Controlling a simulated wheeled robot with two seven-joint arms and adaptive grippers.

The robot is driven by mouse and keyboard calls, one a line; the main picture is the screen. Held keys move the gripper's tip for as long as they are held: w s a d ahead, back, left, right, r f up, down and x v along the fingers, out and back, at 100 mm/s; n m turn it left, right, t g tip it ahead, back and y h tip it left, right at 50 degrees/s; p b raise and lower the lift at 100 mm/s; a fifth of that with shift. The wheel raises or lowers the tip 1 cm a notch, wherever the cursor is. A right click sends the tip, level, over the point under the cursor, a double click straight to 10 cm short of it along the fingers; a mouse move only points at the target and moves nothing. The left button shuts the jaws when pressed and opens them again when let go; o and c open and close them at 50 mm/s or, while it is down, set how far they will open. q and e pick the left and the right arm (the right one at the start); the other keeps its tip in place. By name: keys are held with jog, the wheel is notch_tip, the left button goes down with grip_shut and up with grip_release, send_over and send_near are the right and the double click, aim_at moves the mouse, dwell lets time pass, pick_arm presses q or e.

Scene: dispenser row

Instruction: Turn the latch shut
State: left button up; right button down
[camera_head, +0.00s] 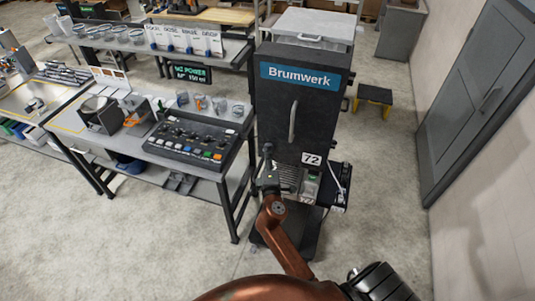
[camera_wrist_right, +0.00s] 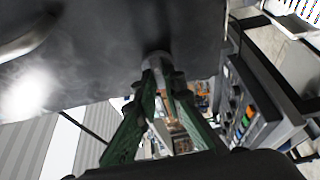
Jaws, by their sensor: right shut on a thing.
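The dark cabinet (camera_head: 270,105) with the blue "Brumwerk" sign stands upright at the middle of the head view. Its door looks closed. My right gripper (camera_head: 268,152) is at the lower left of the cabinet's front. In the right wrist view, the green fingers of the right gripper (camera_wrist_right: 161,78) are shut on a small grey rounded piece, which looks like the latch (camera_wrist_right: 157,59), against the dark front. How far the latch is turned cannot be told. The fingers hide part of it. My left gripper is not in view.
A vertical door handle (camera_head: 293,121) is above and right of the gripper. A workbench with a button panel (camera_head: 195,138) stands close on the left. A yellow-and-black step stool (camera_head: 374,96) and a grey wall cabinet (camera_head: 480,95) are at right. The floor between is clear.

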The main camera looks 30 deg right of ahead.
jog(key=c, duration=2)
grip_release()
jog(key=shift+c, duration=0.2)
jog(key=v, duration=1.2)
